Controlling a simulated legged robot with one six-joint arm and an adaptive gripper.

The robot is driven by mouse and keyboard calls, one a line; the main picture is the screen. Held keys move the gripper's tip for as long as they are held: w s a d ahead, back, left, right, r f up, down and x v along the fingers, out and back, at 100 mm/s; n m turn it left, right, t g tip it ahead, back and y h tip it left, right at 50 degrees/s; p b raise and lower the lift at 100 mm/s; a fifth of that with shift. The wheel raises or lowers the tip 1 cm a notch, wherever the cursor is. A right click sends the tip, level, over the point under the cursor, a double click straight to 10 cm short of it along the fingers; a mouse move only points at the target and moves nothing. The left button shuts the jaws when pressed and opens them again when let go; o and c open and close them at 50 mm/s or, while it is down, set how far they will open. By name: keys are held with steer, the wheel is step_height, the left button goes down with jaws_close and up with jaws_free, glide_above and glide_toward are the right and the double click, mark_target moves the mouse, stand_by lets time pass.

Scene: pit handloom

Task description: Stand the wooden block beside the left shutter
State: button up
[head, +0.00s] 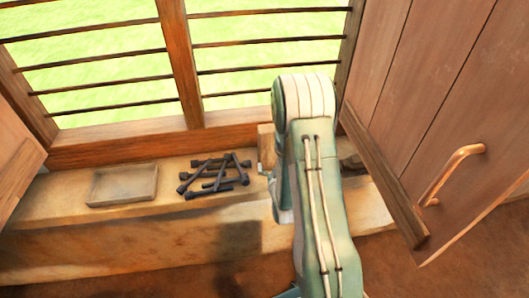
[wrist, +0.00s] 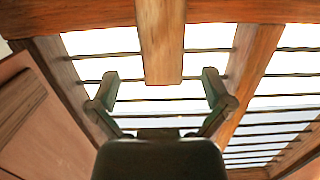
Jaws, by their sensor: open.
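The wooden block (wrist: 161,42) shows in the wrist view as a plain light-brown bar, its free end lying between my fingertips in the picture. A tan part (head: 265,147), seemingly the block, shows on the sill in the head view, mostly hidden by my arm. My gripper (wrist: 158,84) is open, with a finger on each side of the block's end and visible gaps; I cannot tell how far off in depth the block is. My forearm hides the gripper in the head view. The left shutter (head: 14,160) is at the left edge of the head view.
A shallow tray (head: 122,186) and a pile of dark rods (head: 214,174) lie on the sill (head: 60,227). The right shutter (head: 430,95), with a copper handle (head: 452,170), stands close to my arm. The sill left of the tray is clear. A barred window (head: 183,65) is behind.

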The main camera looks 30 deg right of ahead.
mark_target(268, 148)
steer(key=x, duration=0.4)
steer(key=shift+w+d, duration=0.15)
steer(key=shift+w, duration=0.25)
steer(key=x, duration=0.5)
steer(key=shift+w+r, duration=0.2)
steer(key=c, duration=1)
steer(key=shift+c, duration=0.3)
steer(key=shift+r, duration=0.15)
